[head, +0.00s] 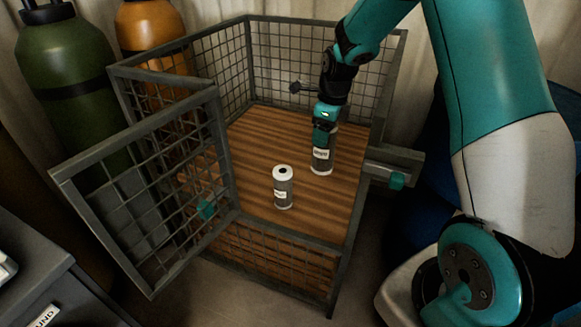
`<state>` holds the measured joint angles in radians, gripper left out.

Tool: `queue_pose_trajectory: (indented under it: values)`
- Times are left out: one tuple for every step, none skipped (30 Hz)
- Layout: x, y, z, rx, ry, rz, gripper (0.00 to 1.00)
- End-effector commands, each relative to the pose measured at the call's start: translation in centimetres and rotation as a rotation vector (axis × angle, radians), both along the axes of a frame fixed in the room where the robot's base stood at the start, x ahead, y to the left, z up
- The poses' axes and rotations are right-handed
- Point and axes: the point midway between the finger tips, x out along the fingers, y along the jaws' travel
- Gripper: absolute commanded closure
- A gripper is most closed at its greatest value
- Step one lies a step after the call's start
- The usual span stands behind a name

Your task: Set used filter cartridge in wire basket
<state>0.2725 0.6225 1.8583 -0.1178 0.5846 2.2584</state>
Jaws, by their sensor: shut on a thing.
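The wire basket (230,217) has grey mesh walls and a striped wooden floor, and stands in the middle of the head view. My gripper (323,141) is inside it, pointing down, shut on the top of a filter cartridge (321,163). This cartridge is upright, grey with a pale label and white lower end. Its base looks at or just above the basket floor; I cannot tell if it touches. A second cartridge (283,188), with a white top and dark centre hole, stands upright on the floor, apart from it to the front left. The labels are too small to read.
A mesh door (150,190) with a teal knob (206,210) hangs open at the basket's front left. A latch bar (397,180) juts from the right side. Green (65,90) and orange (150,30) cylinders stand behind left. A grey cabinet (30,262) is front left.

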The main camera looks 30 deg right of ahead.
Motion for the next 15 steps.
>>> queue_pose_trajectory:
  values:
    - [0.0, -0.1, -0.7, 0.000, 0.003, -0.015, 0.85]
    - [0.0, -0.1, -1.2, 0.001, 0.004, -0.019, 0.85]
    - [0.0, -0.1, -2.0, 0.001, 0.005, -0.022, 0.85]
    - [-0.1, -0.1, -2.7, 0.002, 0.007, -0.021, 0.85]
    - [-0.1, -0.1, -3.5, 0.002, 0.007, -0.021, 0.85]
    - [-0.1, 0.0, -4.7, 0.002, 0.008, -0.020, 0.85]
    - [-0.1, 0.0, -5.6, 0.001, 0.007, -0.020, 0.85]
    - [-0.1, 0.0, -6.4, 0.002, 0.008, -0.019, 0.85]
    - [-0.1, 0.0, -7.6, 0.002, 0.008, -0.019, 0.85]
    - [-0.1, 0.0, -8.4, 0.002, 0.006, -0.019, 0.85]
    - [-0.1, 0.0, -9.3, 0.002, 0.008, -0.018, 0.85]
    - [-0.1, 0.0, -10.4, 0.002, 0.006, -0.018, 0.85]
    - [-0.1, 0.0, -11.2, 0.002, 0.006, -0.018, 0.85]
    - [-0.1, 0.0, -11.9, 0.002, 0.006, -0.018, 0.85]
    - [-0.1, 0.0, -12.8, 0.002, 0.006, -0.018, 0.85]
